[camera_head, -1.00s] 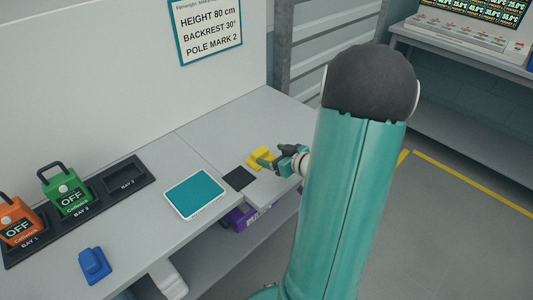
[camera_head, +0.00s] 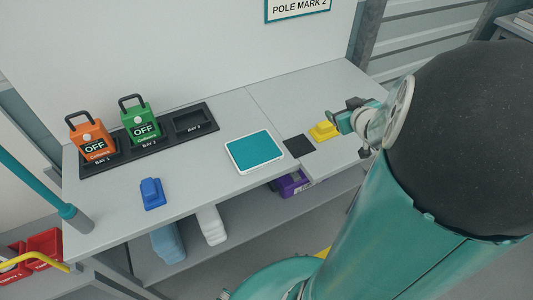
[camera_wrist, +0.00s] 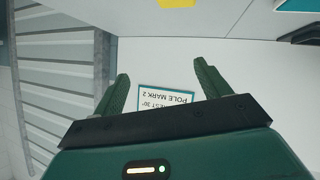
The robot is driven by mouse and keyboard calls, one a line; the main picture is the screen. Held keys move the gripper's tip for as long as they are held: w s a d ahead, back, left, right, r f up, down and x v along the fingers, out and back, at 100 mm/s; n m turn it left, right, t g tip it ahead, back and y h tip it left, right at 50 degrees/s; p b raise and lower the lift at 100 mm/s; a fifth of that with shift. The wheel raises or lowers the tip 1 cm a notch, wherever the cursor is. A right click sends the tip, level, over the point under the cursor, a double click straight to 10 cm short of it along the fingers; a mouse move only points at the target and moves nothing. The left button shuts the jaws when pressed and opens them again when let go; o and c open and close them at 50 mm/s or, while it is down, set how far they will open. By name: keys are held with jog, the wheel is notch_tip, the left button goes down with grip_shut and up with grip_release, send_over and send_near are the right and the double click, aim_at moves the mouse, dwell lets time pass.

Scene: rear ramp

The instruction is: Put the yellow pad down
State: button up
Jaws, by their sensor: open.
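The yellow pad (camera_head: 324,131) rests on the grey bench, just right of a flat black square (camera_head: 299,145). Its edge also shows at the top of the wrist view (camera_wrist: 176,3). My gripper (camera_head: 352,116) is to the right of the pad and apart from it. In the wrist view my gripper (camera_wrist: 160,90) has its two green fingers spread with nothing between them. The wall sign shows beyond the fingers.
A teal-topped tablet (camera_head: 254,151) and a blue block (camera_head: 152,193) lie on the bench. A black bay rack (camera_head: 193,122) holds an orange (camera_head: 90,140) and a green unit (camera_head: 139,124), with Bay 3 empty. Purple and pale containers stand on the shelf below.

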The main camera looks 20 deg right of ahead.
jog(key=w+a+r+g+h, duration=0.1)
jog(key=a+r+h, duration=0.1)
jog(key=a+r, duration=0.35)
jog(key=s+a+r+g+y, duration=0.1)
jog(key=s+a, duration=0.3)
jog(key=a, duration=0.4)
jog(key=s+a+r+g+y, duration=0.1)
jog(key=s+a+g+y, duration=0.1)
jog(key=a, duration=0.6)
jog(key=s+a+g+y, duration=0.2)
jog(key=s+a+y, duration=0.1)
jog(key=s+a, duration=0.3)
jog(key=a, duration=0.2)
jog(key=shift+s+a+r, duration=0.3)
jog(key=shift+a+r, duration=0.1)
